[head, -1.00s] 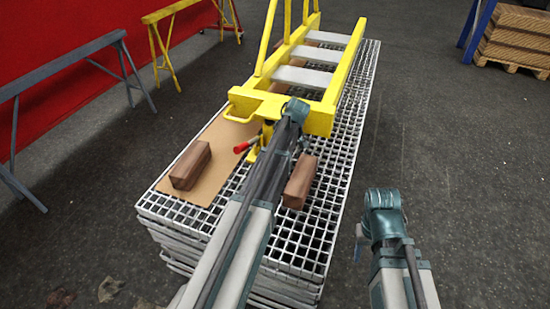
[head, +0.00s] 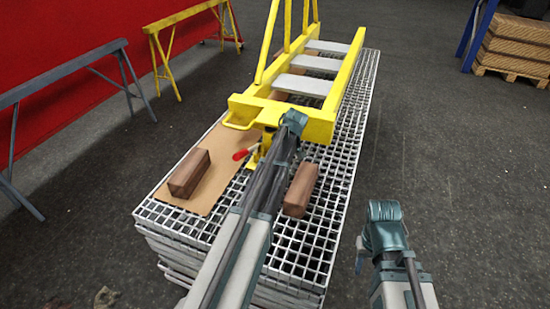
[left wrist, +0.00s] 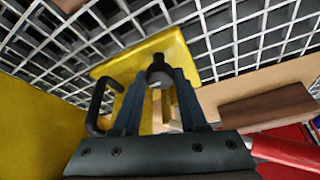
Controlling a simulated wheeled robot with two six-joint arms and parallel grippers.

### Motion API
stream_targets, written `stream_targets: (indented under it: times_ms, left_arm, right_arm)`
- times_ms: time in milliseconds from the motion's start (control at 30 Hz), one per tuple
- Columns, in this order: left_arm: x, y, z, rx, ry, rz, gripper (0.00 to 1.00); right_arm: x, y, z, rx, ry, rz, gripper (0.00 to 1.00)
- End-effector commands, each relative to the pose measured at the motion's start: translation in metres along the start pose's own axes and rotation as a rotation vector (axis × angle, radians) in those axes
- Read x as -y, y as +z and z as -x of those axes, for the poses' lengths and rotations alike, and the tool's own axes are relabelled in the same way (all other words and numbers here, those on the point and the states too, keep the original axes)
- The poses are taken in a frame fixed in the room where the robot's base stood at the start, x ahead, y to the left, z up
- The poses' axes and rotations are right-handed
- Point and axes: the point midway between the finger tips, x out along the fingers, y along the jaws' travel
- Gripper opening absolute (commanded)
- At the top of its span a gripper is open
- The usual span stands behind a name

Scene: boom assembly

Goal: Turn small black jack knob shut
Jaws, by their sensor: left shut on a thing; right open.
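The small black jack knob (left wrist: 160,66) shows in the left wrist view, standing out from a yellow jack plate (left wrist: 118,68). My left gripper (left wrist: 161,80) has its two dark fingers on either side of the knob and is shut on it. In the head view my left arm covers the knob, and its wrist is at the near end of the yellow boom (head: 318,128). Part of the yellow jack (head: 252,160) and its red handle (head: 240,154) show to the left of the arm. My right gripper (head: 362,252) is open and empty, apart from everything, right of the grating stack.
The boom lies on stacked white gratings (head: 300,265). Wooden blocks lie on a cardboard sheet (head: 215,180) at the left and on the grating near my left arm (head: 300,190). A red wall and trestles (head: 70,65) stand at the left.

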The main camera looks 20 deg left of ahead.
Motion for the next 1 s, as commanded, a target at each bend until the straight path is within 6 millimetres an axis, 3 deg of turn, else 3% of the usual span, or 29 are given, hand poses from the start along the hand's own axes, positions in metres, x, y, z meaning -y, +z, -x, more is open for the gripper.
stream_targets:
  times_ms: [367,1000]
  left_arm:
    - [0.0023,0.0007,0.0002,0.0,0.042,-0.101,0.0]
    - [0.0055,-0.0011,-0.0006,0.001,0.267,-0.639,0.0]
  right_arm:
    - [0.0,0.0,-0.0001,0.0,0.0,0.0,0.5]
    - [0.0,0.0,-0.0001,0.0,0.0,0.0,0.5]
